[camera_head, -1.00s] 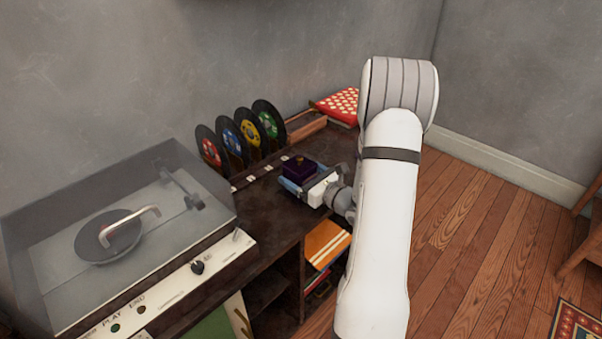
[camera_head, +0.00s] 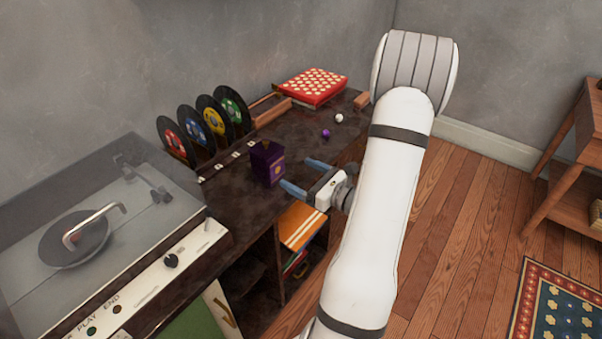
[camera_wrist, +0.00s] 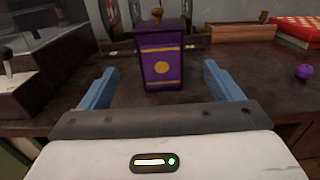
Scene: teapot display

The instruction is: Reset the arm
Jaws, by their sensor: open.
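My gripper (camera_head: 306,175) is at the front edge of the dark cabinet top (camera_head: 232,203), with its blue fingers spread and nothing between them. A purple box (camera_head: 267,163) with gold bands and a gold dot stands upright on the cabinet top, just beyond the fingertips. In the wrist view the purple box (camera_wrist: 161,58) stands ahead of the gap between the two fingers (camera_wrist: 158,85), apart from both. My arm reaches in from the lower right of the head view.
A record player (camera_head: 90,225) with a clear lid stands at left. Several coloured records (camera_head: 205,122) stand in a rack at the back. A red dotted box (camera_head: 313,86), a purple ball (camera_head: 326,133) and a white ball (camera_head: 339,118) are farther right. Open floor (camera_head: 465,190) lies right of the cabinet.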

